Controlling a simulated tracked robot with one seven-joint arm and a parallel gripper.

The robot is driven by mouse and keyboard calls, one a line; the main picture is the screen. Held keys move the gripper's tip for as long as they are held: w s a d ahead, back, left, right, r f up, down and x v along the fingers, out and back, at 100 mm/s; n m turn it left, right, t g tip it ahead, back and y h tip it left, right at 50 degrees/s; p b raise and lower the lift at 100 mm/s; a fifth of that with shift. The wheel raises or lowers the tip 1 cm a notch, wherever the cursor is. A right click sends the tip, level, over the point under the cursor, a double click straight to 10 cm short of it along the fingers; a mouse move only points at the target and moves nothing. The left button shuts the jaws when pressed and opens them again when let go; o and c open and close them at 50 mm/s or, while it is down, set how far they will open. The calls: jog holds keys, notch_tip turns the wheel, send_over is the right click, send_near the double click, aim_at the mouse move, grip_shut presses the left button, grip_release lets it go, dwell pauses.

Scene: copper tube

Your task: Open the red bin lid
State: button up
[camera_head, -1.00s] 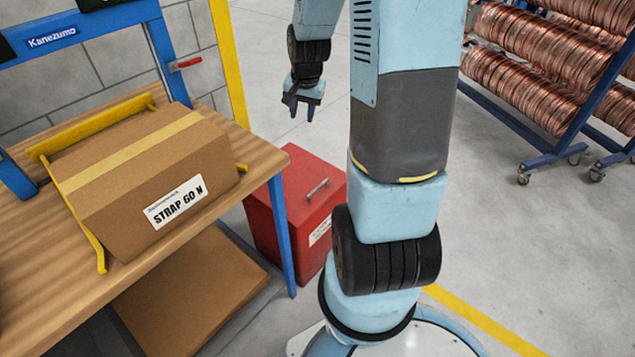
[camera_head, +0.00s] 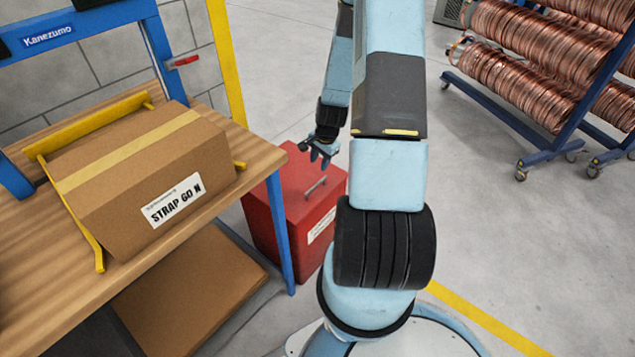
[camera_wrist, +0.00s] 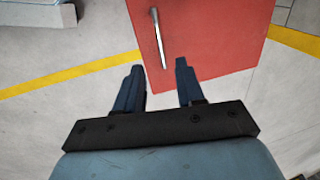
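The red bin (camera_head: 283,217) stands on the floor beside the workbench, with its lid (camera_head: 309,182) lying flat and closed. A grey bar handle (camera_head: 316,187) sits on the lid. My gripper (camera_head: 319,155) is above the far part of the lid in the head view, apart from the handle. In the wrist view the lid (camera_wrist: 215,40) fills the upper middle and the handle (camera_wrist: 158,38) shows ahead of the fingers. My gripper (camera_wrist: 158,80) is open and empty, its two dark fingers spread, with the handle's near end roughly between their lines.
The wooden workbench (camera_head: 262,160) with a cardboard box (camera_head: 150,195) stands left of the bin, and its blue leg (camera_head: 281,235) is close to the bin. Racks of copper coils (camera_head: 535,75) stand at the right. The floor (camera_head: 490,230) between is clear.

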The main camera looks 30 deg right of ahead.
aim_at(314, 187)
jog(key=f, duration=0.4)
jog(key=w+f, duration=0.1)
jog(key=f, duration=0.3)
jog(key=w+f, duration=0.1)
jog(key=f, duration=0.4)
jog(key=shift+w+a, duration=0.2)
jog(key=shift+a, duration=0.2)
jog(key=shift+c, duration=0.2)
jog(key=c, duration=0.6)
jog(key=shift+w, duration=0.1)
grip_shut()
jog(key=shift+a+r, duration=0.1)
